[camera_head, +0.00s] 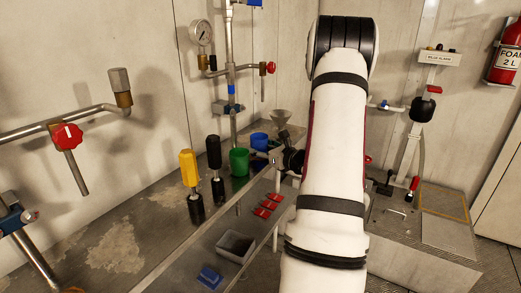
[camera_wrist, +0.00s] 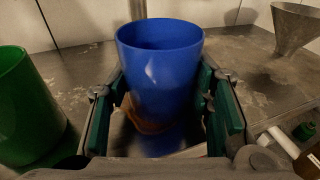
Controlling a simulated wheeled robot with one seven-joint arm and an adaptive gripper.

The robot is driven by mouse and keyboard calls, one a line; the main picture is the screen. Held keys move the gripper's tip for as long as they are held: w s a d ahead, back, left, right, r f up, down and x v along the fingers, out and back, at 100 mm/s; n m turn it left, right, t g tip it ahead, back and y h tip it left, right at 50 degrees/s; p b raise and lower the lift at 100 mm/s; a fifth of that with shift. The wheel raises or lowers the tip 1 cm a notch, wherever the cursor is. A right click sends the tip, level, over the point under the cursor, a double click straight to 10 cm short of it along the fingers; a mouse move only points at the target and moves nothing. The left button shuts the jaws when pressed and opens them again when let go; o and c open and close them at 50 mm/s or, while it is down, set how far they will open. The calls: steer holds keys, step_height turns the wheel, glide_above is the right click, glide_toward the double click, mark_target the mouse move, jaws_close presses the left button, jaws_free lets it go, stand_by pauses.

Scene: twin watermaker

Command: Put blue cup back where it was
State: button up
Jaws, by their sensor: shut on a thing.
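The blue cup (camera_wrist: 160,75) stands upright between the two fingers of my gripper (camera_wrist: 165,115) in the wrist view. The fingers are shut on its sides. In the head view the blue cup (camera_head: 259,141) shows at the back of the steel counter (camera_head: 150,225), just behind the green cup. My gripper (camera_head: 275,157) is beside it there, partly hidden by my white arm. Whether the cup's base touches the counter is not clear. A brownish patch shows around the cup's lower part in the wrist view.
A green cup (camera_wrist: 22,105) stands close on the left; it also shows in the head view (camera_head: 239,162). A metal funnel (camera_wrist: 292,28) is at the right. Yellow (camera_head: 188,168) and black (camera_head: 214,153) handled tools stand left on the counter. A vertical pipe (camera_head: 232,100) rises behind.

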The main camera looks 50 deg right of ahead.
steer(key=shift+f, duration=0.1)
steer(key=shift+f, duration=0.15)
steer(key=o, duration=1.2)
steer(key=shift+c, duration=0.2)
steer(key=shift+r, duration=0.25)
steer(key=p+v, duration=0.1)
steer(key=v, duration=1.1)
steer(key=shift+s, duration=0.1)
